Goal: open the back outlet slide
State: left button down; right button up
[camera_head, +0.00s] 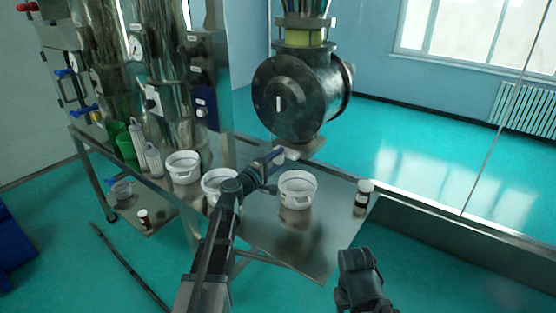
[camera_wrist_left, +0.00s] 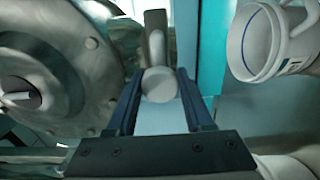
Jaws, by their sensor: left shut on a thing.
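The steel drum-shaped sieve housing (camera_head: 286,98) hangs above the table, with a flat metal outlet slide (camera_head: 312,147) under it. A pale round knob (camera_head: 291,154) is at the slide's near side; in the left wrist view the knob (camera_wrist_left: 160,84) sits between the fingers at the end of a flat bar (camera_wrist_left: 156,38). My left gripper (camera_head: 277,157) is shut on this knob. Its two dark fingers (camera_wrist_left: 158,92) flank it in the left wrist view. My right gripper (camera_head: 361,275) is low in the head view, apart from everything; its fingers are not clear.
A white bucket (camera_head: 297,190) stands on the steel table (camera_head: 290,243) just below the outlet. Other white tubs (camera_head: 183,167) stand to the left. A brown jar with a white lid (camera_head: 362,198) stands at the right edge. The table's front part is clear.

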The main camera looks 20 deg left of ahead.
pick_arm(q)
jog(key=v, duration=0.6)
jog(key=shift+s, duration=0.3)
jog(key=shift+c, duration=1.5)
grip_release()
